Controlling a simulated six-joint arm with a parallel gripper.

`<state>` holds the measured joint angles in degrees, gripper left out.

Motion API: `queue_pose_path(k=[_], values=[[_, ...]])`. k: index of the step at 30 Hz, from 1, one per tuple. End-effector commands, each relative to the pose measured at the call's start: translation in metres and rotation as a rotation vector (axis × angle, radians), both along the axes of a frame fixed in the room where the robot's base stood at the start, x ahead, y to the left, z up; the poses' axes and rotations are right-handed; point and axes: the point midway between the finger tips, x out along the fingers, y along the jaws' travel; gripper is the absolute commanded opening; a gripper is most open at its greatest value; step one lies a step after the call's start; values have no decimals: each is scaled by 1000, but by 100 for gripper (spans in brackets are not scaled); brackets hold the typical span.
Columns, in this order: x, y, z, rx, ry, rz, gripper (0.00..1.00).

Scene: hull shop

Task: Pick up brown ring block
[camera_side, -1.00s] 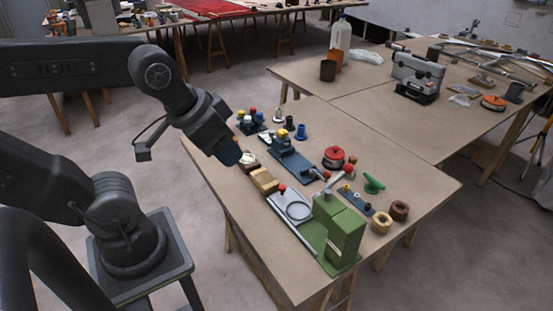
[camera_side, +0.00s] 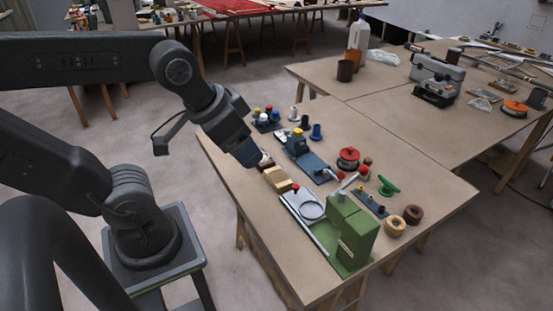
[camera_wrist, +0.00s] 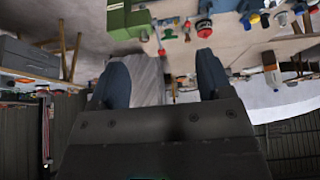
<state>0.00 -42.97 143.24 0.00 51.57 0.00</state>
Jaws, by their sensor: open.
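The brown ring block (camera_side: 413,214) is a short dark brown ring with a hole in its top. It lies on the near wooden table (camera_side: 420,190) in the side view, toward the right corner, just beyond a paler tan ring (camera_side: 395,226). My gripper (camera_side: 246,157) hangs over the left part of the table, well away from the brown ring and across the other items from it. In the wrist view the two blue fingers (camera_wrist: 163,80) stand wide apart with nothing held between them. I cannot make out the brown ring in the wrist view.
A tall green block (camera_side: 357,240) with a grey slide plate stands before the rings. A red-topped pot (camera_side: 348,158), a green knob piece (camera_side: 388,187) and a small blue plate (camera_side: 371,205) lie near them. Wooden blocks (camera_side: 277,179) sit close to my gripper.

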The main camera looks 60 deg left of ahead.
Motion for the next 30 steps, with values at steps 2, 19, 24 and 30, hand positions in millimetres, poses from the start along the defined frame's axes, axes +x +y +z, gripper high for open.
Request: queue_pose_path(k=[2,19,24,30], values=[[0,0,0,0,0,0,80],[39,27,-5,-18,58,242,89],[89,72,-23,-35,104,578,89],[141,135,-63,-45,119,961,89]])
